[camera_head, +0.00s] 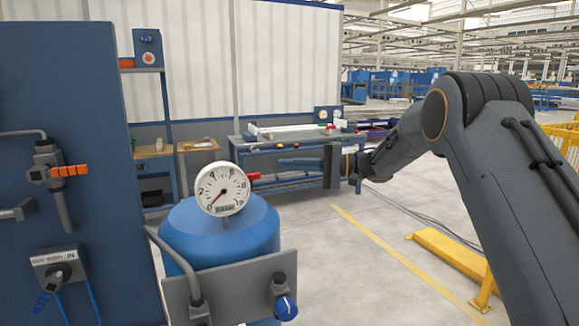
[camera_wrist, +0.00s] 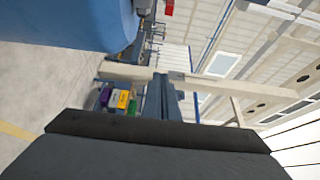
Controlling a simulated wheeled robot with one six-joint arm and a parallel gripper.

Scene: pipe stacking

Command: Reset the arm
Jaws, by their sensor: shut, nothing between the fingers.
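My arm comes in from the right in the head view, bent at a dark grey elbow. My gripper (camera_head: 284,161) is at its end, held level in the air with its thin blue-grey fingers pointing left. The fingers are shut together and hold nothing. In the wrist view, my gripper (camera_wrist: 163,80) also shows as a narrow closed shape beyond the dark palm. The gripper is to the right of a round white gauge (camera_head: 223,189) and appears apart from it.
The gauge tops a blue tank (camera_head: 218,234), which also shows in the wrist view (camera_wrist: 75,22). A blue panel (camera_head: 75,95) with valves stands left. A workbench (camera_head: 262,146) is behind. A yellow barrier foot (camera_head: 450,258) lies right. Floor between tank and barrier is mostly clear.

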